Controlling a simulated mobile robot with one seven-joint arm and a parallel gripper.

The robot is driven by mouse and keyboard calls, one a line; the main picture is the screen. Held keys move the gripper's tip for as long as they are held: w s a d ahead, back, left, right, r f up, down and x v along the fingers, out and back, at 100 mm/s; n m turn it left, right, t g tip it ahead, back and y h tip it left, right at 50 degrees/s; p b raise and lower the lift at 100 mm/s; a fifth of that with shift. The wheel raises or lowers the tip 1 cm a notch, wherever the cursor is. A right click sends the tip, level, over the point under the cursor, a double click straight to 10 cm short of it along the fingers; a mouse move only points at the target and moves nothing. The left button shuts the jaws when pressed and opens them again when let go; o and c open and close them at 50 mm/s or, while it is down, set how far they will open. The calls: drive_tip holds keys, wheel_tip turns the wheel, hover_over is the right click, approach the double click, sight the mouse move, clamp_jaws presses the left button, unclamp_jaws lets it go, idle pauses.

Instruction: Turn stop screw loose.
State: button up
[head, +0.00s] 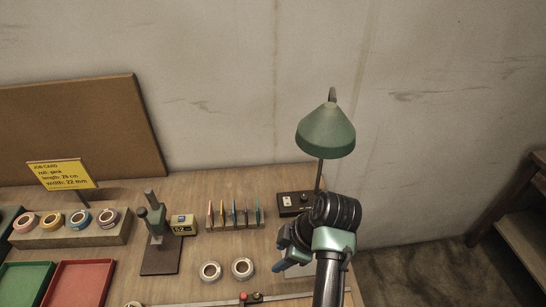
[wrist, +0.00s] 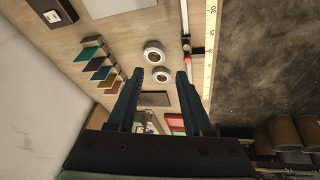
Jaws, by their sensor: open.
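In the wrist view a red-pink part (wrist: 189,60) shows on the rail, just right of and beyond the right finger. My gripper (head: 279,266) is over the right part of the bench, up and to the right of the knobs in the head view. In the wrist view my gripper (wrist: 160,76) is open and empty, its fingers apart and touching nothing visible.
A ruler strip (wrist: 210,45) runs along the bench edge. Two tape rolls (head: 210,271) lie left of my gripper. A green lamp (head: 326,130) stands behind the arm. Upright coloured cards (head: 233,214), a small press (head: 157,225) and a red tray (head: 78,285) are farther left.

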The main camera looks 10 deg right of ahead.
drive_tip(key=w+r+m+t+h+b, duration=0.1)
drive_tip(key=w+r+m+t+b, duration=0.1)
drive_tip(key=w+r+t, duration=0.3)
drive_tip(key=w+r+m+t+h+b, duration=0.1)
drive_tip(key=w+r+m+t, duration=0.3)
drive_tip(key=r, duration=1)
drive_tip(key=shift+w+a+r+t+h+b, duration=0.3)
drive_tip(key=shift+w+a+t+h+b, duration=0.1)
drive_tip(key=shift+w+t, duration=0.25)
drive_tip(key=shift+f, duration=0.15)
